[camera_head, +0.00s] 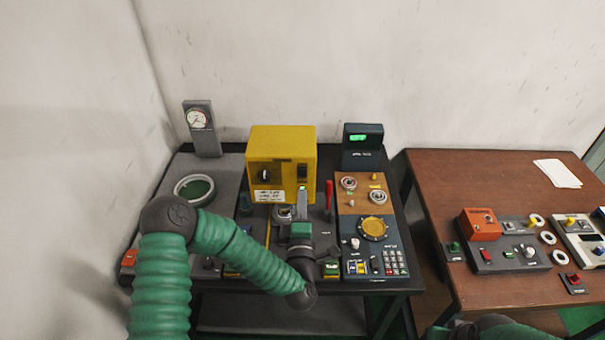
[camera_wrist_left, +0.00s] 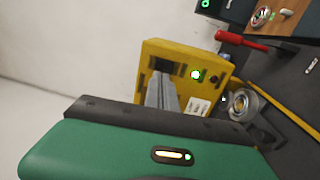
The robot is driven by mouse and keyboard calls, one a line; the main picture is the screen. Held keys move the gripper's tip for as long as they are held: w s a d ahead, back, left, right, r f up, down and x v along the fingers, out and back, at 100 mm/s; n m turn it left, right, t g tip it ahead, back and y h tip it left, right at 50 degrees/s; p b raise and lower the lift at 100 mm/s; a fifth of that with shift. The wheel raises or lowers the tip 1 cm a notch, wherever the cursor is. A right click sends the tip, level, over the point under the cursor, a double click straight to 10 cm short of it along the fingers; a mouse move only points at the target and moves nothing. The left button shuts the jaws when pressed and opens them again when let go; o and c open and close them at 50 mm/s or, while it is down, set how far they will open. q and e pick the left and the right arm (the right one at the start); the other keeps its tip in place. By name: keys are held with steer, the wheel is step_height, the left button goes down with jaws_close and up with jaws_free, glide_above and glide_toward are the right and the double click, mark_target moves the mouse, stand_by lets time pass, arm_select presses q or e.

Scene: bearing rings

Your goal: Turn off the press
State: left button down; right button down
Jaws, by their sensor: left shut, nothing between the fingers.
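The press is a yellow box (camera_head: 281,152) at the back middle of the dark workbench. Its front carries a dark round knob (camera_head: 265,175), a dark switch (camera_head: 302,172), a white label and a small lit green lamp (camera_head: 302,187). The lamp also glows green in the left wrist view (camera_wrist_left: 196,75). My left gripper (camera_head: 301,198) is shut and empty, its fingertips in front of the switch. In the left wrist view the fingers (camera_wrist_left: 162,88) reach up to the dark switch slot (camera_wrist_left: 165,66); whether they touch is unclear. My right gripper is not seen.
A red-handled lever (camera_head: 329,195) stands close right of the press. A panel with bearing rings (camera_head: 348,183) and a keypad is further right. A gauge (camera_head: 198,121) stands back left. A brown table (camera_head: 430,180) with other devices is at right.

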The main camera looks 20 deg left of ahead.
mark_target(303, 171)
arm_select(q)
steer(key=p+x, duration=0.1)
steer(key=x, duration=0.5)
steer(key=shift+w, duration=0.25)
steer(key=shift+r, duration=0.1)
